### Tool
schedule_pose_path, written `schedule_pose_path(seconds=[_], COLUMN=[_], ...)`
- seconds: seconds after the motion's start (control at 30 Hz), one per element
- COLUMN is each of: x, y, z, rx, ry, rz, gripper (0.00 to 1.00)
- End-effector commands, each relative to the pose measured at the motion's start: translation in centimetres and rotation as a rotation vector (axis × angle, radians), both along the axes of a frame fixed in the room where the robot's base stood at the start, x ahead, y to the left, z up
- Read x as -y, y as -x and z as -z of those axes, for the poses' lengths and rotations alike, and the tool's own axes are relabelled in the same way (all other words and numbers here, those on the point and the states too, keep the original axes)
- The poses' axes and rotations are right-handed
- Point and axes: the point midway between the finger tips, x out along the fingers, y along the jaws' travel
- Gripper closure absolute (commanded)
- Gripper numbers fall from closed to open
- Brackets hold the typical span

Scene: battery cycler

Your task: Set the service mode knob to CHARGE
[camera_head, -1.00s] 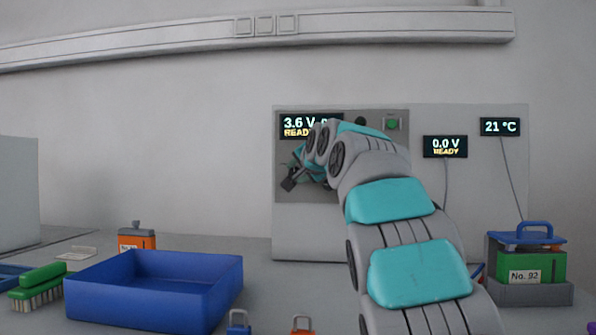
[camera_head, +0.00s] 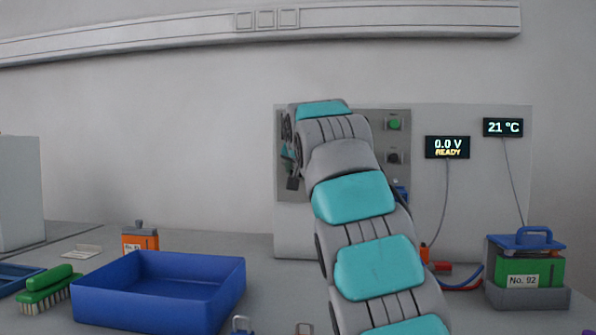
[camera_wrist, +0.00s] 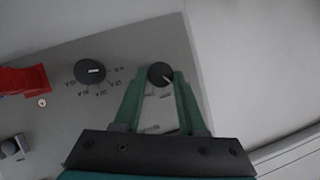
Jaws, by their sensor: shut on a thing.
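In the wrist view a small round black knob (camera_wrist: 160,72) with a light pointer line sits on the grey panel (camera_wrist: 120,45). My gripper (camera_wrist: 163,78) has its two green fingers on either side of this knob, shut on it. The pointer line slants toward the lower right. Small printed labels lie below the knob between the fingers, too blurred to read surely. In the head view my arm covers the knob, my fingertips and much of the panel.
A larger black knob (camera_wrist: 90,72) with printed marks and a red part (camera_wrist: 24,80) are on the panel. The head view shows a green button (camera_head: 393,123), a display reading 0.0 V READY (camera_head: 447,147), a blue tray (camera_head: 160,290) and a green battery (camera_head: 530,270).

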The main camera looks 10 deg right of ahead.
Motion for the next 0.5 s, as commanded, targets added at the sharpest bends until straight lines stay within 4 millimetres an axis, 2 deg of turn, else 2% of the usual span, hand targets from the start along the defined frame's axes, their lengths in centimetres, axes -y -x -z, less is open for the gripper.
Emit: schedule_pose_path(seconds=[0.5], x=[-0.05], y=[-0.04], z=[-0.09], rx=[-0.023], ry=[0.077], rz=[0.0], gripper=[1.0])
